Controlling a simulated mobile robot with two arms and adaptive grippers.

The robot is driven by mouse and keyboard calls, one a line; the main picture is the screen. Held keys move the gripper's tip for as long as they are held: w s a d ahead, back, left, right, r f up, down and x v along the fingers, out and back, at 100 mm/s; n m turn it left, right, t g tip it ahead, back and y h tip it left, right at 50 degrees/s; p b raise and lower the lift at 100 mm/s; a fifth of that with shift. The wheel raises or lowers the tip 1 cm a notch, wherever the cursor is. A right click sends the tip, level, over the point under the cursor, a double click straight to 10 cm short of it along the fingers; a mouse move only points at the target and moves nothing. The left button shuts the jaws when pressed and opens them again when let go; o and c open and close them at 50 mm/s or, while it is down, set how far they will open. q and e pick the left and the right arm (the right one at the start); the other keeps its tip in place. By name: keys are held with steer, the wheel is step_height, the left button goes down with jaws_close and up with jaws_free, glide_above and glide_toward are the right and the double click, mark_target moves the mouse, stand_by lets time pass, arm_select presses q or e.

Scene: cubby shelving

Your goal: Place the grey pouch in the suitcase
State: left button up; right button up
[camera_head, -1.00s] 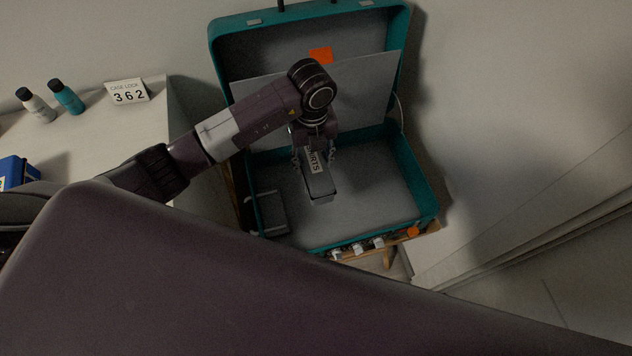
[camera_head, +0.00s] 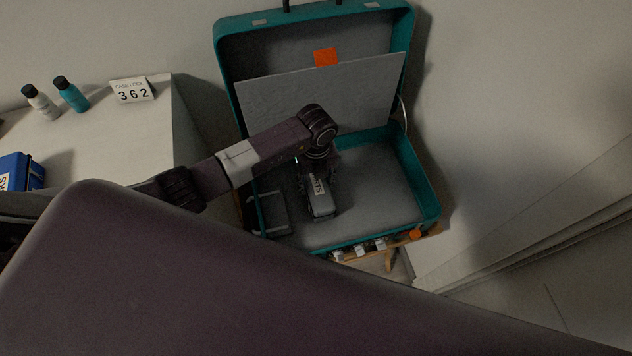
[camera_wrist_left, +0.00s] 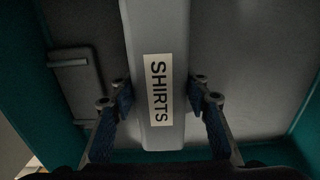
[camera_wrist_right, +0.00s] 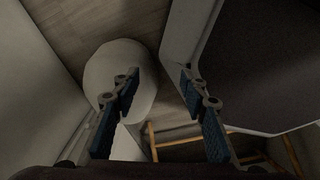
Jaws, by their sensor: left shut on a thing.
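The teal suitcase (camera_head: 425,190) stands open, its lid leaning back and its grey interior showing. My left gripper (camera_head: 318,184) is inside it, shut on a grey pouch (camera_head: 322,207) with a white "SHIRTS" label. In the left wrist view the pouch (camera_wrist_left: 160,50) lies between the two blue-padded fingers of my left gripper (camera_wrist_left: 165,100). The pouch is low over the suitcase floor; I cannot tell whether it touches. My right gripper (camera_wrist_right: 158,90) shows only in its wrist view, with its fingers apart and nothing between them.
A dark grey flat item (camera_head: 274,213) lies in the suitcase's left front corner. A white counter (camera_head: 120,130) at left holds two bottles, a "362" card (camera_head: 133,91) and a blue box (camera_head: 20,172). The suitcase's middle and right floor are clear. A wall stands at right.

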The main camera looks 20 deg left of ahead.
arm_select(q)
steer(key=shift+f, duration=0.1)
steer(key=o, duration=1.4)
steer(key=shift+c, duration=0.2)
steer(key=shift+r, duration=0.25)
step_height(320, 180, up, 12)
steer(key=shift+s+f, duration=0.1)
steer(key=shift+f, duration=0.1)
